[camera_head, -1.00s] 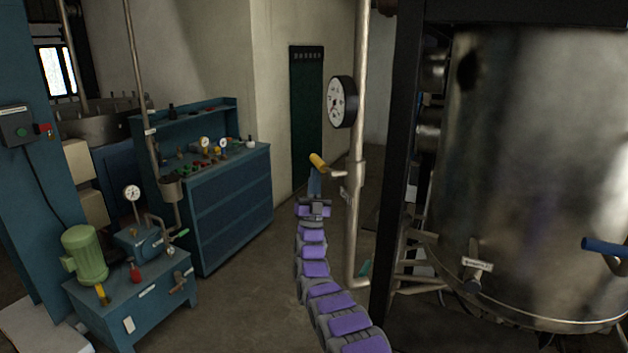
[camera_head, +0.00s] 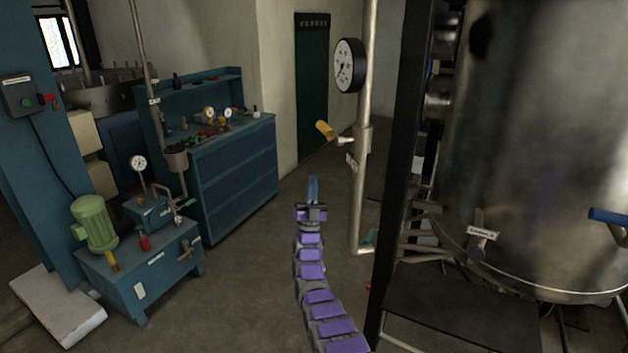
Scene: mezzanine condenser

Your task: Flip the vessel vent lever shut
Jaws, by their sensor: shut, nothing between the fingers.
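A yellow-handled lever (camera_head: 325,130) sticks out to the left from a vertical steel pipe (camera_head: 364,190), its handle tilted up to the left. A small label (camera_head: 351,162) hangs on the pipe below it; I cannot read it. My gripper (camera_head: 313,183), blue-tipped at the end of my purple and grey arm, is shut and empty. It points up, below the lever in the picture, with a clear gap of floor between them. The large steel vessel (camera_head: 550,150) stands at right, with a blue handle (camera_head: 608,216) at its edge. I cannot tell which lever is the vent.
A round gauge (camera_head: 349,65) sits above the yellow lever. A black post (camera_head: 400,150) and dark platform (camera_head: 460,305) stand between pipe and vessel. A blue workbench (camera_head: 235,175) and a green-motor pump unit (camera_head: 95,222) are at left. The floor (camera_head: 240,290) between is clear.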

